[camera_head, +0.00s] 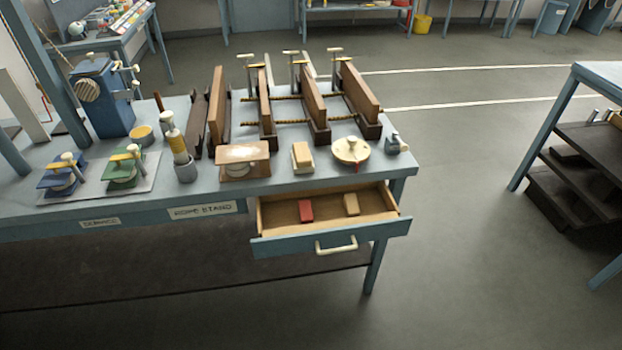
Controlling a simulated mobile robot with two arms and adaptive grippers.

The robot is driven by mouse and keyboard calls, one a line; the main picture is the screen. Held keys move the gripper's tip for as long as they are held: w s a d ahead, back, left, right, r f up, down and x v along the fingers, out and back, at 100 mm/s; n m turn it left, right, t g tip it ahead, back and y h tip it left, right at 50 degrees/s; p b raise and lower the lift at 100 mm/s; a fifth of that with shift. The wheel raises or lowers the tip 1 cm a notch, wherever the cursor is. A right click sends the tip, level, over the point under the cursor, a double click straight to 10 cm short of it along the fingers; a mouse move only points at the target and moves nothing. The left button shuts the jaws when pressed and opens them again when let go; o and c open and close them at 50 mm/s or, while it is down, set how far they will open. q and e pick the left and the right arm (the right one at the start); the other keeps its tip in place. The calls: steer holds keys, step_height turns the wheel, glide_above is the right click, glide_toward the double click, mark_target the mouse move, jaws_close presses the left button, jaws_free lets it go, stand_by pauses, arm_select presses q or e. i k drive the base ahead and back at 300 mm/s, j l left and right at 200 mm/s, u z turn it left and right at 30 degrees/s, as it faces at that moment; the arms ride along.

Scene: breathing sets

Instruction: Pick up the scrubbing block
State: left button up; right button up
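Several block-like things could be the scrubbing block, and I cannot tell which it is. A cream-topped block with a brown lower part (302,157) lies near the front edge of the blue-grey bench (130,198). A red block (305,211) and a tan block (351,204) lie apart in the open wooden drawer (275,217) under the bench top. Neither of my grippers is in view.
A wooden box-like piece (243,160) and a round cream lidded thing (351,151) flank the cream-topped block. Tall wooden boards (360,95) stand behind. The drawer juts out in front with a pale handle (336,246). Floor at front right is clear.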

mark_target(301, 158)
steer(key=i+l+u, duration=0.2)
steer(key=l, duration=0.3)
steer(key=i+l+u, duration=0.2)
steer(key=l, duration=0.3)
steer(key=l+u, duration=0.15)
steer(key=l, duration=0.35)
